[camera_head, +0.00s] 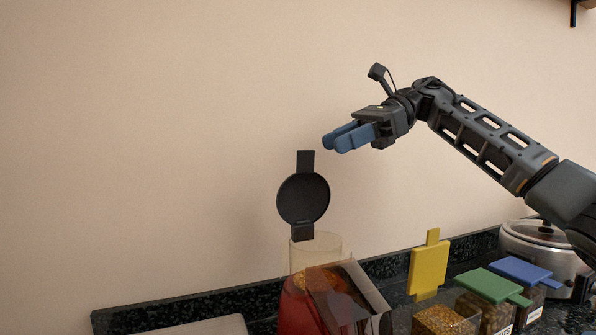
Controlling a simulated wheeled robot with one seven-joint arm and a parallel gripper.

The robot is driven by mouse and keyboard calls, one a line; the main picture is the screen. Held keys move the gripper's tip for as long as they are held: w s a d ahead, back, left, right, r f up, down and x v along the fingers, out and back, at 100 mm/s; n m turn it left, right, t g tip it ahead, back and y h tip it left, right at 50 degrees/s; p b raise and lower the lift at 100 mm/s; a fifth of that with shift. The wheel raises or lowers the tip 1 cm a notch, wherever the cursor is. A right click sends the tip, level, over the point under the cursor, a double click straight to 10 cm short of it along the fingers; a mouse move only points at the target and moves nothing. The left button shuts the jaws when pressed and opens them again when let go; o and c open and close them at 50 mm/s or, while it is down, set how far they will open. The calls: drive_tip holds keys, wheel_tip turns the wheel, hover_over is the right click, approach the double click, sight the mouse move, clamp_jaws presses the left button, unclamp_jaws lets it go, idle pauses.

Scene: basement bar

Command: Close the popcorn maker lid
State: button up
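The popcorn maker (299,299) stands low in the middle of the head view, with a red body and a clear upper part. Its round black lid (303,198) stands upright, swung open above the clear part, with a tab pointing up. My gripper (337,139) is in the air above and to the right of the lid, apart from it. Its two blue fingers point left and lie close together in this view. I see nothing between them, but whether they touch is not clear. The bottom of the popcorn maker is cut off by the frame.
An open-topped box (366,290) is in front of the popcorn maker. To the right are containers with a raised yellow lid (429,268), a green lid (492,285) and a blue lid (525,271). A silver cooker (545,245) stands behind them. The wall area left is clear.

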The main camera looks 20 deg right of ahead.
sight(306, 171)
drive_tip(key=shift+p+x, duration=0.7)
drive_tip(key=shift+x, duration=3.1)
drive_tip(key=shift+r, duration=0.1)
clamp_jaws()
